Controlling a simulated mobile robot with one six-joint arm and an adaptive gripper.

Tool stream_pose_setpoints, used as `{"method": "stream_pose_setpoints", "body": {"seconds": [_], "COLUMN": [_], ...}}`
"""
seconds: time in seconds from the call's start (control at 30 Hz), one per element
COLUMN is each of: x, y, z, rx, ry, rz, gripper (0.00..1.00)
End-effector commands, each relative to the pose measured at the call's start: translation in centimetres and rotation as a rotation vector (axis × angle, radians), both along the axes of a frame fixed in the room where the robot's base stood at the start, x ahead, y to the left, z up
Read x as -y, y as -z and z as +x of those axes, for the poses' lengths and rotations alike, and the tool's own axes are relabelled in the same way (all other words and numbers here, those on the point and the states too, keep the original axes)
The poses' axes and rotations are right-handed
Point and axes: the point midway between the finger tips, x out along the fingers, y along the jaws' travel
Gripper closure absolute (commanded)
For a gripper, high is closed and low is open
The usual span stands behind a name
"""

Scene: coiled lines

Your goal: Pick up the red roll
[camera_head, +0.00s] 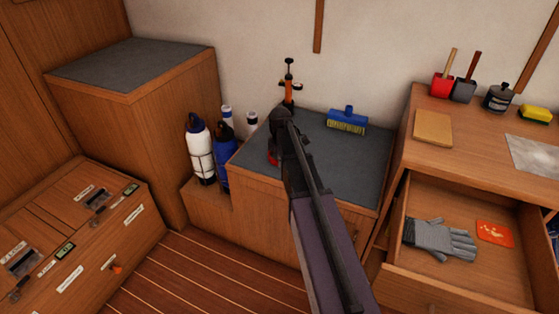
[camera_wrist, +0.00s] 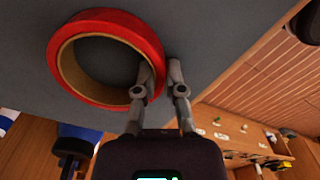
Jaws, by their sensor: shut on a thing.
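The red roll (camera_wrist: 105,22) is a ring of tape with a tan inner core, at the upper left of the wrist view. My gripper (camera_wrist: 162,68) is shut on the roll's wall, with one finger inside the ring and the other outside. In the head view only a bit of the red roll (camera_head: 272,158) shows, near the left edge of the grey-topped cabinet (camera_head: 350,165); my arm hides the rest. I cannot tell whether the roll touches the grey top.
A blue brush (camera_head: 347,121) and an orange-handled tool (camera_head: 289,85) are at the back of the grey top. White (camera_head: 200,150) and blue bottles (camera_head: 226,148) stand left. An open drawer (camera_head: 460,270) at right holds grey gloves (camera_head: 440,240) and an orange card (camera_head: 494,232).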

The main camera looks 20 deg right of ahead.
Motion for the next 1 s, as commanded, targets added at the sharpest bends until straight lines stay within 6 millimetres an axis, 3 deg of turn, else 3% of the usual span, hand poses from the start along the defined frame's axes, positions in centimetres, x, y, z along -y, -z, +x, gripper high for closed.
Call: {"method": "stream_pose_setpoints", "body": {"seconds": [0.53,0.6,1.0], "x": [0.0,0.3,1.7], "y": [-4.1,-3.7,-4.5], "z": [-0.1,-2.5,-11.4], "rx": [0.0,0.0,0.0], "ry": [0.001,0.003,0.002], "rz": [0.0,0.0,0.0], "gripper": [1.0,1.0,1.0]}}
